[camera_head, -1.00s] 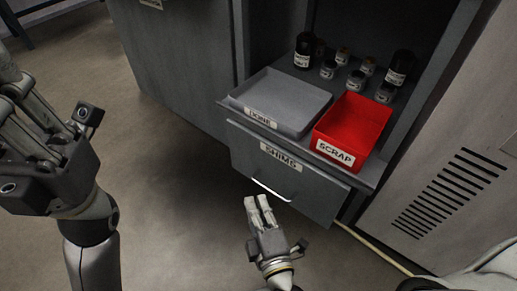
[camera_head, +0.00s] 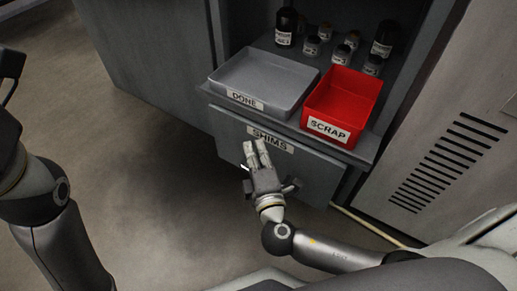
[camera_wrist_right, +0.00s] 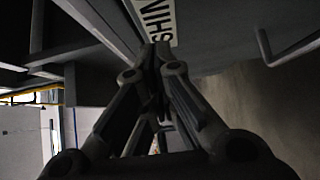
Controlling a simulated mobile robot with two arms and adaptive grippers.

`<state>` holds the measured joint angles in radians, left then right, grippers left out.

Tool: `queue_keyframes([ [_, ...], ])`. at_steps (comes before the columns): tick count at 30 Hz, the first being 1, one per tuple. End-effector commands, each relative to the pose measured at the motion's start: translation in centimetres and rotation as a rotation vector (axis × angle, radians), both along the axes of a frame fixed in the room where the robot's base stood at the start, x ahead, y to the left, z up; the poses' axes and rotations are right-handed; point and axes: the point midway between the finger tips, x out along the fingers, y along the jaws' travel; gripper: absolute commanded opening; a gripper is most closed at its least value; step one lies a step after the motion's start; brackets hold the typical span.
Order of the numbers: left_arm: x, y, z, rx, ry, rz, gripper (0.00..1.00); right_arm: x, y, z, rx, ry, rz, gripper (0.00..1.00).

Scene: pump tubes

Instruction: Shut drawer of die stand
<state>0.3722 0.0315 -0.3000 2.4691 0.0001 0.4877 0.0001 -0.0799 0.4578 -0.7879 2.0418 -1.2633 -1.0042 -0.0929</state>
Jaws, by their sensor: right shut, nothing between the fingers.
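The grey drawer (camera_head: 312,174) of the stand has a front labelled SHIMS, below the shelf ledge. How far it stands out is hard to tell. Its handle is mostly hidden behind my right gripper in the head view; a handle bar (camera_wrist_right: 290,48) shows at upper right in the wrist view. My right gripper (camera_head: 256,147) is shut and empty, its fingertips at the drawer front just below the SHIMS label (camera_wrist_right: 158,22). Contact cannot be told.
A grey DONE tray (camera_head: 250,62) and a red SCRAP box (camera_head: 345,85) stand on the shelf above the drawer. Several bottles and jars (camera_head: 285,27) stand behind them. A vented cabinet (camera_head: 480,110) is at right. Floor is clear at left.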

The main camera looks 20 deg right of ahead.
Motion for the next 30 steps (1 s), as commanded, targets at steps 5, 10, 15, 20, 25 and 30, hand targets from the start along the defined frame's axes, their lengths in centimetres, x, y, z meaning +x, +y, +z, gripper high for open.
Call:
queue_keyframes([
  [5, -0.5, 0.0, 0.1, 0.001, -0.020, 0.001, 0.00, 0.9, -1.1, -0.1, -0.001, -0.001, 0.002, 0.00],
  [10, -0.6, -0.1, 0.3, 0.001, -0.024, 0.001, 0.00, 1.0, -1.3, 0.0, 0.000, 0.001, 0.002, 0.00],
  [15, -0.6, -0.1, 0.3, 0.001, -0.024, 0.001, 0.00, 1.0, -1.3, 0.0, 0.000, 0.001, 0.001, 0.00],
  [20, -0.6, -0.1, 0.5, 0.002, -0.026, 0.001, 0.00, 2.0, -2.6, 0.1, -0.004, 0.000, -0.002, 0.00],
  [25, -0.5, 0.0, 0.4, 0.000, -0.020, -0.001, 0.00, 3.5, -4.5, 0.1, -0.002, 0.000, -0.001, 0.00],
  [30, -0.2, 0.0, 0.0, -0.002, -0.007, -0.001, 0.00, 3.7, -4.8, 0.0, 0.001, 0.000, 0.001, 0.00],
])
